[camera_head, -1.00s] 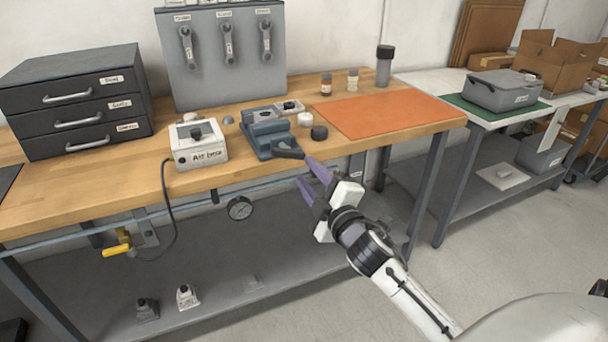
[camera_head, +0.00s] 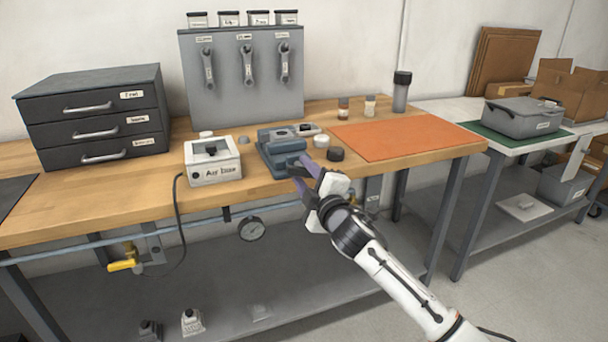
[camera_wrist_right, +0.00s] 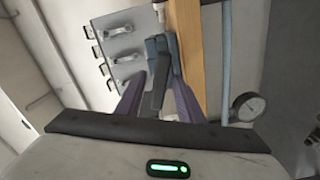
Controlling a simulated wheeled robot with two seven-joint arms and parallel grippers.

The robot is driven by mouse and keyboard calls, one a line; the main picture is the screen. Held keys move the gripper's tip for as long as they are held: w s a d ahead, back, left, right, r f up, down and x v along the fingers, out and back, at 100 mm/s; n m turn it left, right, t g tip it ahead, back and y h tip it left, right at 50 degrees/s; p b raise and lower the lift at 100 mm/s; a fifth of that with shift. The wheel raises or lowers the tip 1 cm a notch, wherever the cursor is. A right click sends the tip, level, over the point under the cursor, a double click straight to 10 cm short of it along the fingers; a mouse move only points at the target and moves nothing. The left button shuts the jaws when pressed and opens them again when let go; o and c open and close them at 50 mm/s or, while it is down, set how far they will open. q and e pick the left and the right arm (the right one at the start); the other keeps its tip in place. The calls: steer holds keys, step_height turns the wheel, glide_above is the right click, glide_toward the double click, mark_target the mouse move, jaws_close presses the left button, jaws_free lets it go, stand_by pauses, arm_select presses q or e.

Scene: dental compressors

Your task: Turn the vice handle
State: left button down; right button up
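The blue-grey vice (camera_head: 281,150) stands at the front edge of the wooden bench, and it also shows in the right wrist view (camera_wrist_right: 154,46). Its dark handle (camera_wrist_right: 157,84) sticks out over the bench edge toward me. My right gripper (camera_head: 299,178) is at the handle, with its purple fingers pointing at the vice. In the right wrist view the fingers (camera_wrist_right: 158,92) stand apart, one on each side of the handle; whether they touch it is hard to tell. In the head view the gripper partly hides the handle. My left gripper is not in view.
The white labelled box (camera_head: 213,162) with a cable stands left of the vice. A pressure gauge (camera_head: 251,229) hangs on the pipe below the bench edge. Black drawers (camera_head: 95,118) stand at the left.

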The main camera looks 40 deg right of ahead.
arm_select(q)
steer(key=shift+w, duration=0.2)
arm_select(e)
steer(key=shift+w, duration=0.1)
jaws_close()
steer(key=shift+r+p, duration=0.15)
steer(key=shift+p, duration=0.25)
steer(key=shift+m, duration=0.4)
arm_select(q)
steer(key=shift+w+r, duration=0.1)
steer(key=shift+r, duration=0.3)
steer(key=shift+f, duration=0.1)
arm_select(e)
jaws_free()
